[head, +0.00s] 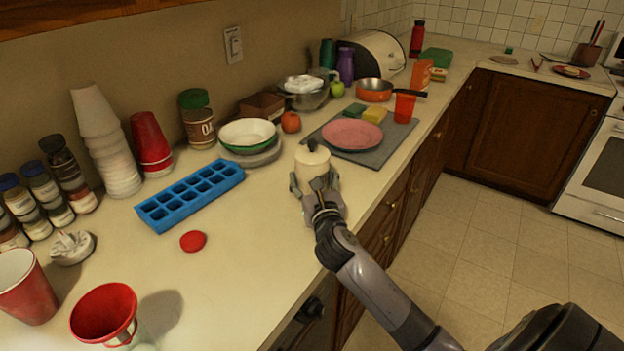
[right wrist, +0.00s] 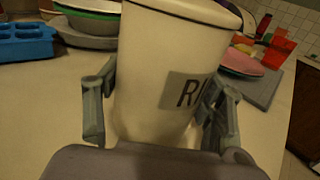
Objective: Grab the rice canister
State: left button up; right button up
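The rice canister (head: 313,165) is a cream cylinder with a lid, upright at the front part of the counter. In the right wrist view the canister (right wrist: 170,70) fills the middle, with a grey label showing "RI", partly hidden by a finger. My right gripper (head: 317,187) is around its near side. In the right wrist view the gripper (right wrist: 158,118) has one finger on each side of the canister. The fingers are spread, with a small gap at the left finger; contact on the right is unclear. My left gripper is not in view.
A grey mat (head: 388,152) with a pink plate (head: 352,133) lies just behind right. A green-rimmed bowl (head: 247,135) stands behind left. A blue ice tray (head: 190,195) and red lid (head: 193,241) lie left.

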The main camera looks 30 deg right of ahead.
jog(key=c, duration=1.3)
jog(key=shift+r, duration=0.1)
jog(key=shift+c, duration=0.5)
jog(key=shift+r, duration=0.1)
